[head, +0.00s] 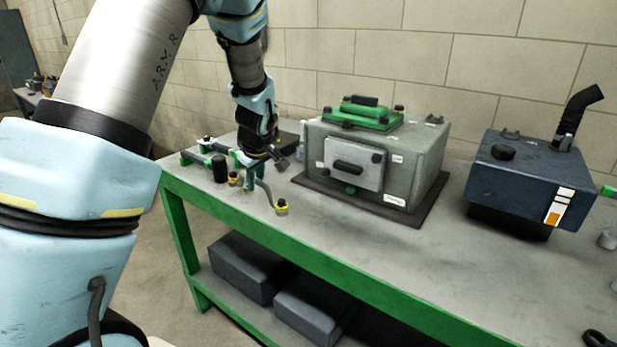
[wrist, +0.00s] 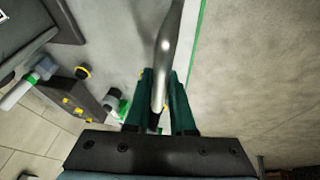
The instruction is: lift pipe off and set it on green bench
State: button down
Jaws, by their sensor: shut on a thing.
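A thin grey bent pipe (head: 266,191) is at the left part of the green-edged bench (head: 350,256), its lower end by a yellow-and-black fitting (head: 281,207). My gripper (head: 250,184) points down at the bench, its teal fingers shut on the pipe. In the wrist view, the pipe (wrist: 169,45) runs up between the two green fingers (wrist: 161,76). Its far end leaves the top of the picture. I cannot tell whether the pipe is clear of the bench or still touches its fittings.
A grey housing (head: 420,160) with a green-topped lid stands on a dark mat right of my gripper. A blue tank (head: 520,185) stands farther right. A black cylinder (head: 219,168) and green-ended parts (head: 190,157) lie close to the left. Bare bench lies along the front.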

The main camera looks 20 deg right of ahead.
jog(key=s+d+r+n, duration=0.1)
jog(key=s+d+r, duration=0.2)
jog(key=s+d, duration=0.7)
jog(key=shift+y, duration=0.3)
jog(key=shift+w+d+f+b, duration=0.35)
jog(key=shift+f+b, duration=0.45)
jog(key=shift+f, duration=0.3)
jog(key=shift+w+d+f+b, duration=0.3)
jog(key=shift+f+b, duration=0.55)
jog(key=shift+f, duration=0.2)
jog(key=shift+w+d+f+b, duration=0.35)
jog(key=shift+f+b, duration=0.45)
jog(key=shift+f, duration=0.3)
jog(key=c, duration=0.7)
grip_release()
jog(key=shift+a, duration=0.1)
